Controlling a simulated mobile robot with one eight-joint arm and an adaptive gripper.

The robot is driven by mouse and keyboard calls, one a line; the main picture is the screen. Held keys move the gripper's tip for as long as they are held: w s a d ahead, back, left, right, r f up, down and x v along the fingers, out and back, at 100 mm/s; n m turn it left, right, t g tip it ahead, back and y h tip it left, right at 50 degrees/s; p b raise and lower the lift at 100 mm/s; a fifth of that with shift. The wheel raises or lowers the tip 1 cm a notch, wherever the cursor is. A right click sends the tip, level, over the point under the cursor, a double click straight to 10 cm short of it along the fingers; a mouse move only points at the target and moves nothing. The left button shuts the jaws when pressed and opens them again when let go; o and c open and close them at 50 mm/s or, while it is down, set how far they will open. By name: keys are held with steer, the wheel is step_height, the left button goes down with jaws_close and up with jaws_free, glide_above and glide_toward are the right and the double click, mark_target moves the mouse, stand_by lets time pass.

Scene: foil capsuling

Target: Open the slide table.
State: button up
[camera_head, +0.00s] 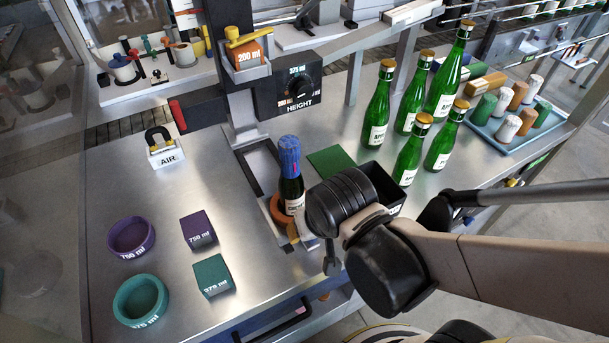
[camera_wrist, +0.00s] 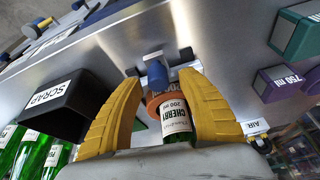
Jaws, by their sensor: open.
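The slide table is mostly hidden; a dark-edged rectangular base (camera_head: 259,168) shows under the machine column. A small dark bottle (camera_head: 291,194) with a blue foil capsule stands upright in an orange ring (camera_head: 279,211) at its front. In the wrist view the bottle's CHERRY label (camera_wrist: 175,118) and the ring marked 200 ml (camera_wrist: 160,103) show between my fingers. A blue cylinder (camera_wrist: 157,73) on a pale bracket, perhaps the slide's handle, lies beyond the ring. My gripper (camera_wrist: 160,80) is open, its yellow fingertips on either side of this cylinder. Contact cannot be told.
A black scrap bin (camera_wrist: 70,105) is close beside my gripper. Green bottles (camera_head: 411,100) stand to the right. Purple (camera_head: 198,230) and teal (camera_head: 212,275) boxes and two rings (camera_head: 131,237) are at left. An AIR lock block (camera_head: 165,154) stands behind them. Metal tabletop between is clear.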

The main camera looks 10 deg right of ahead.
steer(key=v, duration=1.1)
steer(key=shift+r, duration=0.25)
steer(key=w+d+f+m+t+b, duration=0.1)
steer(key=w+d+t+b, duration=0.1)
steer(key=w+d, duration=0.3)
steer(key=d+b, duration=0.1)
steer(key=d, duration=0.3)
steer(key=shift+d+f+t+h, duration=0.2)
steer(key=shift+f+t+h, duration=0.1)
steer(key=shift+h, duration=0.1)
